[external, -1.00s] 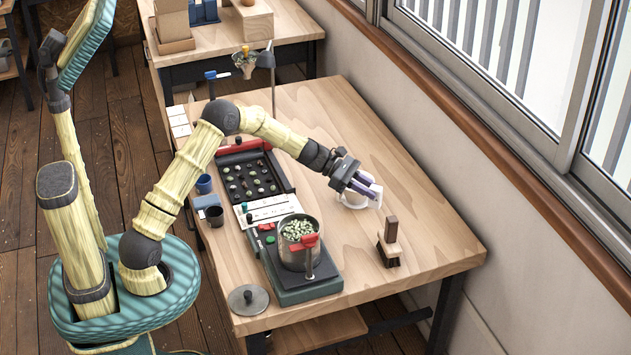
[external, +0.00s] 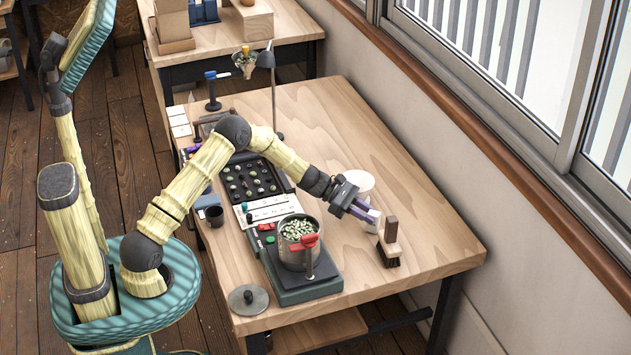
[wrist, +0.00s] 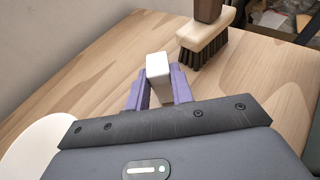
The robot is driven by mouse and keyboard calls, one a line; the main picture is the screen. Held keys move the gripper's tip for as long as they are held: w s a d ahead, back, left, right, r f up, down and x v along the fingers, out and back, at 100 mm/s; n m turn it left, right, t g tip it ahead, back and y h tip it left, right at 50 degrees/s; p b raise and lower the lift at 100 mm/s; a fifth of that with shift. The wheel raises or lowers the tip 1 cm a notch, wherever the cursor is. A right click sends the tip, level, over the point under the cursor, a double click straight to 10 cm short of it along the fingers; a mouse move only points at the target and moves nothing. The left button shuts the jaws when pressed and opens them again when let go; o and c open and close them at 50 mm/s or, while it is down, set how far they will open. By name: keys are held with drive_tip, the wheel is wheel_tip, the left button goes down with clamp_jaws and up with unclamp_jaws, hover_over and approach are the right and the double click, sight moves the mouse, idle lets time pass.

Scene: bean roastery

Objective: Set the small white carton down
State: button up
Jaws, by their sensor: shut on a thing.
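The small white carton (wrist: 158,68) stands between the purple fingers of my gripper (wrist: 160,88) in the wrist view. My gripper is shut on it. In the external view my gripper (external: 367,212) is over the right part of the workbench, and only a small part of the carton (external: 374,224) shows past the fingers. I cannot tell whether the carton's bottom touches the bench top.
A brush with a dark handle (external: 391,231) stands close to the carton, on its right. A round white dish (external: 359,179) lies behind my gripper. A pot of beans (external: 297,229) stands to the left on a scale. The bench's far right (external: 345,120) is bare.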

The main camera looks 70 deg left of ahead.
drive_tip(key=shift+f, duration=0.15)
drive_tip(key=o, duration=1)
drive_tip(key=shift+s+a+r, duration=0.1)
drive_tip(key=shift+r, duration=0.1)
drive_tip(key=v, duration=1.1)
drive_tip(key=shift+s+a, duration=0.25)
drive_tip(key=shift+s, duration=0.05)
